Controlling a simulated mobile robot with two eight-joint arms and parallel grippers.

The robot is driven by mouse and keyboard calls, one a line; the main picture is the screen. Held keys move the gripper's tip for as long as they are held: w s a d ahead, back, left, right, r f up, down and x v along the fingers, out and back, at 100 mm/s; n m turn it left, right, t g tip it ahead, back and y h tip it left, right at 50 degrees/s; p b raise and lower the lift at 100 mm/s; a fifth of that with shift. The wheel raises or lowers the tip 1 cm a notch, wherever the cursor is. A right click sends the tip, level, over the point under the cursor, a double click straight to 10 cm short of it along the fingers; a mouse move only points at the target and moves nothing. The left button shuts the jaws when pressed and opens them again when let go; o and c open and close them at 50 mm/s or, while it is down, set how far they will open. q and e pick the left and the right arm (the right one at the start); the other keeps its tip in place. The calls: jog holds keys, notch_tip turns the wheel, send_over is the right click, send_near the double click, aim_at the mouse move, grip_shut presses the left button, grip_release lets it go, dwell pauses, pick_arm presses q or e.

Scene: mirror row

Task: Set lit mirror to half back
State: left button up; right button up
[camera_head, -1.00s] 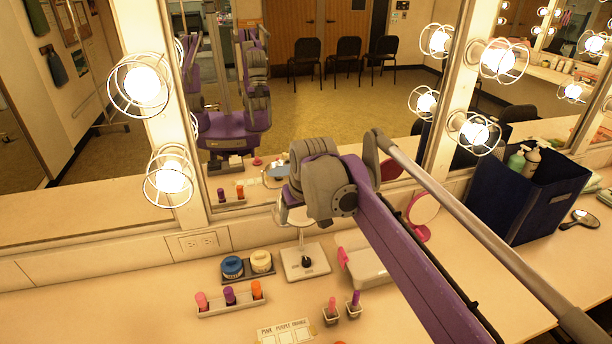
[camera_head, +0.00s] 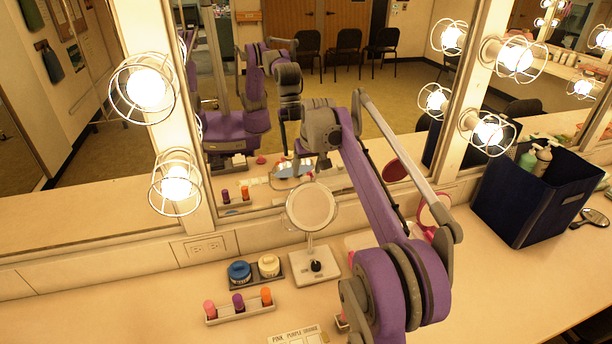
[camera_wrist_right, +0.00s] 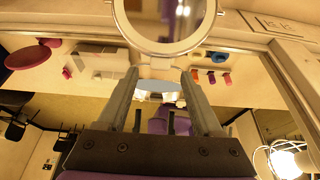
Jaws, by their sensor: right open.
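The lit mirror (camera_head: 311,207) is a round white-rimmed mirror on a thin stem over a square pale base (camera_head: 316,264) with a black knob. Its face shows to my head camera; I cannot tell its exact tilt. My right gripper (camera_head: 318,165) is behind and above the mirror's top edge, close to the wall mirror, and partly hard to make out. In the right wrist view the gripper (camera_wrist_right: 160,75) is open and empty, and the round mirror (camera_wrist_right: 165,20) shows just beyond the fingertips, apart from them as far as I can tell. My left gripper is not in view.
Left of the base sit a blue jar (camera_head: 239,271) and a cream jar (camera_head: 268,265) on a dark tray. A lipstick rack (camera_head: 240,310) stands in front. A navy bin (camera_head: 535,200) with bottles is at right. Caged bulbs (camera_head: 174,184) flank the wall mirror.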

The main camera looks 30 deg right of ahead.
aim_at(306, 180)
jog(key=shift+x, duration=1.6)
grip_shut()
